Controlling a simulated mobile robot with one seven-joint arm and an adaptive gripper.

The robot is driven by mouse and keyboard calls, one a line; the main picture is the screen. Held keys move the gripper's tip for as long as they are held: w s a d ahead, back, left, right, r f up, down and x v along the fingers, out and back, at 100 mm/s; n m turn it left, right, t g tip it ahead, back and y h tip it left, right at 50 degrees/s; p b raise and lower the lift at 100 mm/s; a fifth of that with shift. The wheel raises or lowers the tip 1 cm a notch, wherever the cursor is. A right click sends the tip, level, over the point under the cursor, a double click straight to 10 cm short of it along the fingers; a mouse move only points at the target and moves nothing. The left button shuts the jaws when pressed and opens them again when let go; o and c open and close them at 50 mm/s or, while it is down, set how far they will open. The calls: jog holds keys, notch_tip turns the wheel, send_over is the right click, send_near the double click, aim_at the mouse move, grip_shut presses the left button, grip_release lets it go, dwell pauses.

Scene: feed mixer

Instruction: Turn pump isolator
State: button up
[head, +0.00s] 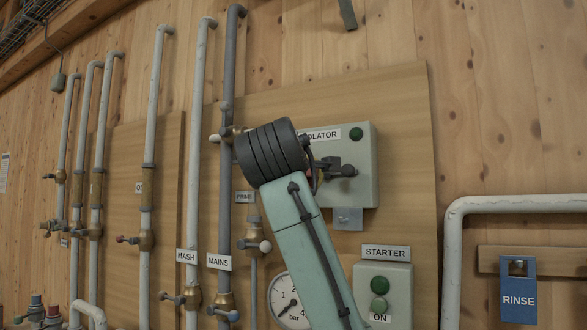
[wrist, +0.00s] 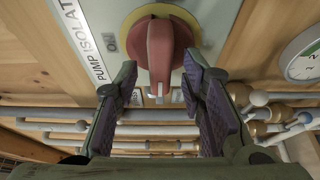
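The pump isolator is a grey box (head: 352,147) on a wooden board in the head view, with a green lamp and a label partly hidden by my arm. In the wrist view its red handle (wrist: 165,48) sits on a yellow plate (wrist: 128,22), beside the "PUMP ISOLATOR" label (wrist: 85,42). The handle points down the picture. My gripper (wrist: 160,68) is open, its two fingers on either side of the handle's lower end, with a visible gap at each side. In the head view my gripper (head: 333,170) is in front of the box and the handle is mostly hidden.
A starter box (head: 384,292) with green buttons is below the isolator. A pressure gauge (head: 288,303) and the mains pipe (head: 228,130) are to the left. A thick pale pipe (head: 455,260) and a blue "RINSE" tag (head: 518,290) are to the right.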

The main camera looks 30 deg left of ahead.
jog(key=shift+c, duration=0.4)
grip_shut()
